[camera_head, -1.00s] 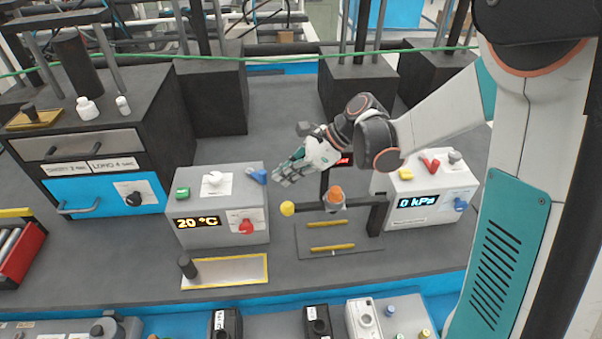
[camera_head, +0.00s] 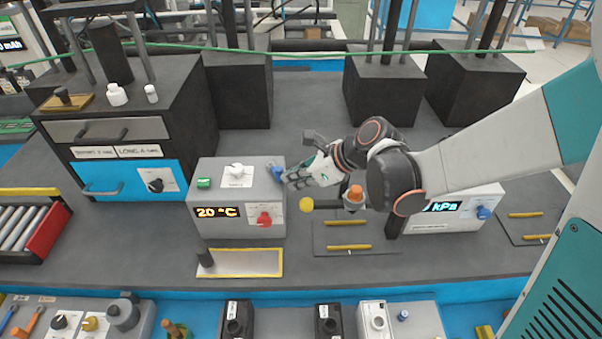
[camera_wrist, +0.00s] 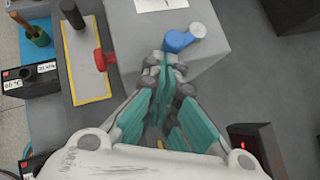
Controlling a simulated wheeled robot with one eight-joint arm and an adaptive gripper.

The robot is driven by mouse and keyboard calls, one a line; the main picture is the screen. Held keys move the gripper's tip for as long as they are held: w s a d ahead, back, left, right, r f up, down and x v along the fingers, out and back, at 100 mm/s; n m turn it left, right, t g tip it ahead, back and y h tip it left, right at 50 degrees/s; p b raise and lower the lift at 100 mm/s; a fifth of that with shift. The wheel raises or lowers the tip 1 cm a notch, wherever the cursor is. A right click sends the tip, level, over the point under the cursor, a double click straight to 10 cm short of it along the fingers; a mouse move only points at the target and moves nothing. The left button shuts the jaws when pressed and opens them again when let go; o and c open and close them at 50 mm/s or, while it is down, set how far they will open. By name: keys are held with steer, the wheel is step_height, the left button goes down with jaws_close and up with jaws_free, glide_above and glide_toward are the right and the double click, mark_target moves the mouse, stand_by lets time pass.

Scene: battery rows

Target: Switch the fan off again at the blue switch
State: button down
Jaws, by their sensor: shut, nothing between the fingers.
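The blue switch (camera_head: 275,171) sits on the upper right edge of the grey box with the yellow 20 °C display (camera_head: 216,212). In the wrist view the blue switch (camera_wrist: 178,40) has a round blue end and a paler grip, just beyond my fingertips. My gripper (camera_head: 290,178) is shut and empty, its teal fingers right beside the switch. In the wrist view my gripper (camera_wrist: 170,75) points at the switch; whether it touches cannot be told. No fan is clearly recognisable in these views.
A yellow-framed plate (camera_head: 245,263) lies in front.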

steer(key=shift+s+a, duration=0.35)
steer(key=shift+a, duration=0.15)
steer(key=shift+w+d, duration=0.1)
steer(key=shift+w, duration=0.05)
steer(key=shift+w+d, duration=0.35)
steer(key=shift+w, duration=0.25)
steer(key=s+d+f+p+v, duration=0.1)
steer(key=f+p+v, duration=0.1)
steer(key=v, duration=1)
steer(key=shift+s+d+r, duration=0.25)
steer(key=shift+s+d, duration=0.05)
steer(key=shift+d, duration=0.2)
